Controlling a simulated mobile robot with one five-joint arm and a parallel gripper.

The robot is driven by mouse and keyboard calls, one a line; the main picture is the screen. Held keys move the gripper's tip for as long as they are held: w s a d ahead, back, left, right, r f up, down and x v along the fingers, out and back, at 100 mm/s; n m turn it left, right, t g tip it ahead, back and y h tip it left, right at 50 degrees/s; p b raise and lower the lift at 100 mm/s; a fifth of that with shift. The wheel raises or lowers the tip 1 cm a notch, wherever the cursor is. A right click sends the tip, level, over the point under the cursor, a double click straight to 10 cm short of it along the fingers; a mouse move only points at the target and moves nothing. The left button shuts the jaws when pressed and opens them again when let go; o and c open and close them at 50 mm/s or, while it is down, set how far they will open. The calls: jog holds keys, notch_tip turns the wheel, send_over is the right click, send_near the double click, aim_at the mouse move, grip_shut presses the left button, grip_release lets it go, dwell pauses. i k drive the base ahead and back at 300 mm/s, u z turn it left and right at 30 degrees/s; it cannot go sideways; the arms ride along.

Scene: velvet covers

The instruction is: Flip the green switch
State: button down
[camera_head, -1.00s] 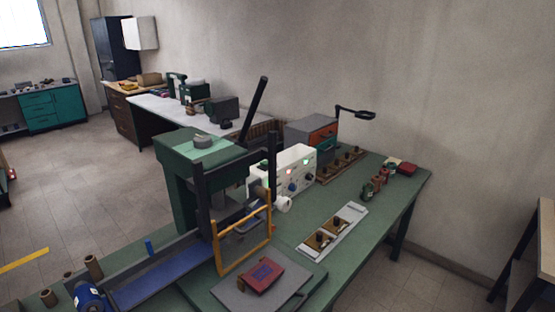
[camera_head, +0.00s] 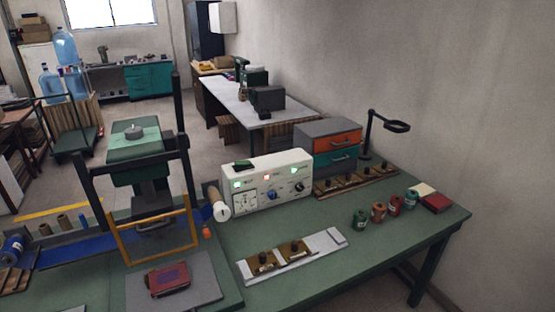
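A white control box (camera_head: 266,180) stands on the green workbench (camera_head: 330,222), right of a press. Its front carries a green light or switch (camera_head: 237,184) at the left, a red one (camera_head: 267,178) in the middle and another green one (camera_head: 299,172) at the right. Below them are a meter (camera_head: 244,201), a blue knob (camera_head: 272,195) and a black knob (camera_head: 299,187). A small dark green piece (camera_head: 243,166) lies on top of the box. I cannot tell which green part is the switch, or its position. My gripper is not in view.
The press's yellow guard frame (camera_head: 158,238) and a pale roll (camera_head: 221,211) stand left of the box. A drawer unit (camera_head: 328,147) and lamp (camera_head: 385,127) are behind right. A grey fixture (camera_head: 293,256) lies in front; bare bench lies between it and the box.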

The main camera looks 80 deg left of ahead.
aim_at(245, 163)
jog(key=z, duration=0.15)
jog(key=i, duration=0.65)
jog(key=u, duration=3.8)
jog(key=i, duration=1.05)
